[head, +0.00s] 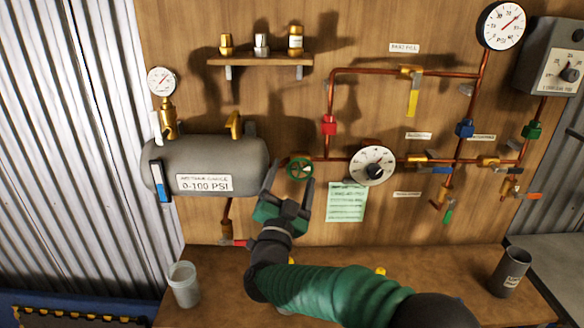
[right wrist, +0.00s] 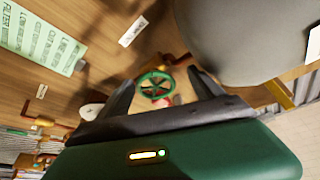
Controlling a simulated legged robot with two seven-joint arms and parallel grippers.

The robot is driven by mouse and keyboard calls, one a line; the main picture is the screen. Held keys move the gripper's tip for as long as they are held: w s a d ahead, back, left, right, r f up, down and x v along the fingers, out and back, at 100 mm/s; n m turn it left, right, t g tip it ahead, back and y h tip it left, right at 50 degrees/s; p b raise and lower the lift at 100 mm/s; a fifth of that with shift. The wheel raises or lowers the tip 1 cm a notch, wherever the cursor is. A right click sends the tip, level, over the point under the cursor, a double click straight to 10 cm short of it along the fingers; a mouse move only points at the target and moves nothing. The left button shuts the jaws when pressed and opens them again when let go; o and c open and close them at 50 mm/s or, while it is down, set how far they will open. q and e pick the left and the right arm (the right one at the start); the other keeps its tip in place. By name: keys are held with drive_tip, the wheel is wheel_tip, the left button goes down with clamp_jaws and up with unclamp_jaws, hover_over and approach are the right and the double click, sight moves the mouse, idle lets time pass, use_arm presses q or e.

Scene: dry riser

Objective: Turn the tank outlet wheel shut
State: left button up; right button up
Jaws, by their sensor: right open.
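The tank outlet wheel is a small green handwheel (head: 300,168) on the copper pipe just right of the grey tank (head: 215,163). In the right wrist view the green wheel (right wrist: 155,85) shows with its spokes and a red centre, between and beyond my fingers. My right gripper (head: 289,178) is open and empty, with its fingers pointing up at the wheel; one finger is on each side of it in the head view. The fingers look short of the wheel in the wrist view, and I see no contact. My left gripper is not in view.
A round white dial (head: 372,166) and a green note (head: 346,202) are right of the wheel. Copper pipes with a red valve (head: 328,125) run above. A grey cup (head: 184,284) and a dark cup (head: 510,272) stand on the wooden bench (head: 225,300).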

sight(301, 174)
drive_tip(key=shift+w+d+r, duration=0.25)
drive_tip(key=shift+w+d, duration=0.3)
drive_tip(key=shift+d, duration=0.05)
drive_tip(key=shift+w+d+r, duration=0.2)
drive_tip(key=shift+w+d, duration=0.3)
drive_tip(key=shift+d, duration=0.05)
drive_tip(key=shift+w+d+f, duration=0.1)
drive_tip(key=shift+w+d, duration=0.05)
drive_tip(key=shift+d, duration=0.05)
drive_tip(key=shift+s+a, duration=0.25)
drive_tip(key=shift+a, duration=0.6)
drive_tip(key=c, duration=0.7)
drive_tip(key=shift+c, duration=1.1)
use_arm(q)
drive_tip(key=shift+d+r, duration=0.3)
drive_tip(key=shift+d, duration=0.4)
use_arm(e)
drive_tip(key=shift+w+d+r, duration=0.1)
drive_tip(key=shift+d+r, duration=0.1)
drive_tip(key=shift+d, duration=0.15)
drive_tip(key=c, duration=0.4)
